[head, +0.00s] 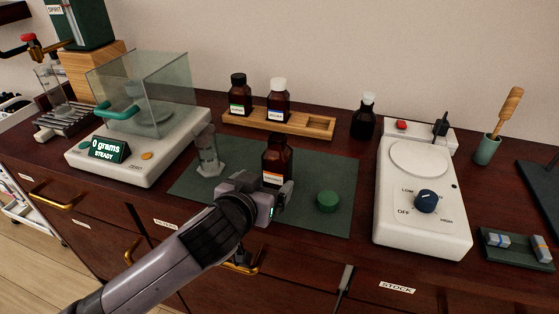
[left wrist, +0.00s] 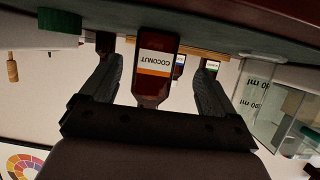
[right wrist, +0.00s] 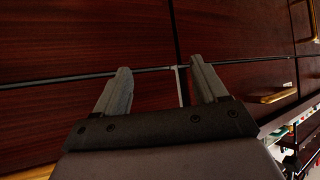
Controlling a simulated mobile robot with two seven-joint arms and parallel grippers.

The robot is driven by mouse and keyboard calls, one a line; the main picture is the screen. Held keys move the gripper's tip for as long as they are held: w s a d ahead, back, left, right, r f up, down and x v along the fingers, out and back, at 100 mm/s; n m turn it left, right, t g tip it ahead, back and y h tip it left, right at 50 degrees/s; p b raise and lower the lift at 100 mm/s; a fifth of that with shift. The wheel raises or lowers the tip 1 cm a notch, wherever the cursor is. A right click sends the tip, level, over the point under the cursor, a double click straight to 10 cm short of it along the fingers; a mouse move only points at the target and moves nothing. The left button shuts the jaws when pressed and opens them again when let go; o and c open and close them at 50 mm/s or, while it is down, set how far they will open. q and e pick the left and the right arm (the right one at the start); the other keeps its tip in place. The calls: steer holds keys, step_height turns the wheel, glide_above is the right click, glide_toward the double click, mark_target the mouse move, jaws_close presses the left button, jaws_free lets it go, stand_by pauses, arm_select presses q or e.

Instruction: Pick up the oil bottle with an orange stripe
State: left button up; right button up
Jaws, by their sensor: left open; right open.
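The oil bottle with an orange stripe (head: 277,155) is brown and stands on the dark green mat (head: 335,222). In the left wrist view, which is upside down, the bottle (left wrist: 157,60) shows a label reading COCONUT with an orange band. My left gripper (head: 277,190) is open in front of the bottle. In the left wrist view the bottle lies between the fingers of my left gripper (left wrist: 155,85), with gaps on both sides. My right gripper (right wrist: 157,80) is open and empty, facing the drawer fronts.
A green cap (head: 328,202) lies right of the bottle, and a glass cylinder (head: 207,155) stands left of it. A wooden rack (head: 305,123) holds two bottles behind. A scale (head: 150,165) and a hot plate (head: 425,215) flank the mat.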

mark_target(273, 176)
arm_select(q)
steer(key=shift+d+x, duration=0.2)
steer(key=shift+x, duration=1.3)
steer(key=shift+d+x, duration=0.15)
steer(key=shift+x, duration=1.35)
steer(key=shift+r, duration=0.15)
steer(key=c, duration=1.5)
steer(key=shift+r, duration=0.15)
